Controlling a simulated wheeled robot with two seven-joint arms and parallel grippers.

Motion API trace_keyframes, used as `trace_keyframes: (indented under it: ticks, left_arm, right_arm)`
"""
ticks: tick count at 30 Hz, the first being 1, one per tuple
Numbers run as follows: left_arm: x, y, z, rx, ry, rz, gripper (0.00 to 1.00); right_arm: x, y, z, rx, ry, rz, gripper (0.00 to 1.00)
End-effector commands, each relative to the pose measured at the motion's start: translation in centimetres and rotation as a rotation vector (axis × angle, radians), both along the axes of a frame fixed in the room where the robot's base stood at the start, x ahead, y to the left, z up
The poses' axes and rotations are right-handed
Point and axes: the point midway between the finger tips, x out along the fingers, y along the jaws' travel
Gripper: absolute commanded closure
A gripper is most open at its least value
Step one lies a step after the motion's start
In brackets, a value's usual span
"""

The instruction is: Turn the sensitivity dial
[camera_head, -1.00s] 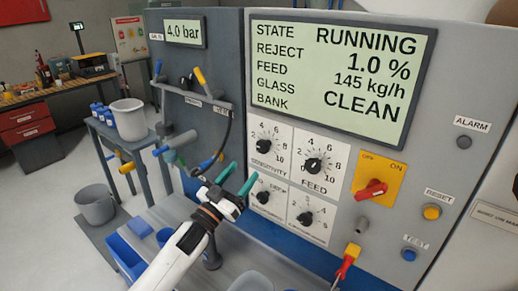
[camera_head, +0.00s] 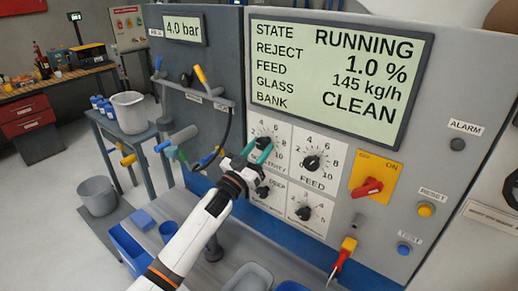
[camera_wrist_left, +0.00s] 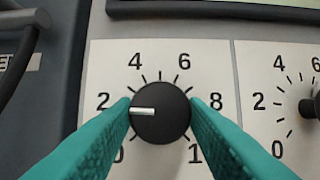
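The sensitivity dial (camera_wrist_left: 172,122) is a round black knob with a white pointer on a white scale plate. In the left wrist view its pointer aims left, a little below the 2. In the head view the dial (camera_head: 264,142) is partly covered by my left gripper (camera_head: 257,149). The gripper's two teal fingers are spread about the dial's width, one tip on each side. I cannot tell whether they touch it. My right gripper is not in view.
The feed dial (camera_head: 312,162) is close on the right, with two smaller dials below. A red switch (camera_head: 368,187) on a yellow plate is further right. The display (camera_head: 338,80) above reads RUNNING. Valve handles and hoses are on the left.

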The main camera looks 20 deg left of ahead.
Motion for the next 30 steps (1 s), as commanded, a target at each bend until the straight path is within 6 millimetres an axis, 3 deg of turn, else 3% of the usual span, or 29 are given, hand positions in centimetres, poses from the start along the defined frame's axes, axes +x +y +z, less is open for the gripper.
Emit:
trace_keyframes:
  ticks: [1,4,14,30]
  left_arm:
    - [0.0,0.0,0.0,0.0,0.0,0.0,0.69]
    - [0.0,0.0,0.0,0.0,0.0,0.0,0.85]
    - [0.0,0.1,-0.1,0.05,-0.018,0.0,0.85]
    - [0.1,0.5,0.0,0.425,-0.153,0.001,0.85]
  right_arm:
    - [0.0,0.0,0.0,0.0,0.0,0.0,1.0]
    - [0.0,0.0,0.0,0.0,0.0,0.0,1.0]
    - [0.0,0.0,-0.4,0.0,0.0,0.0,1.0]
    - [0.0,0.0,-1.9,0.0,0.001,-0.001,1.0]
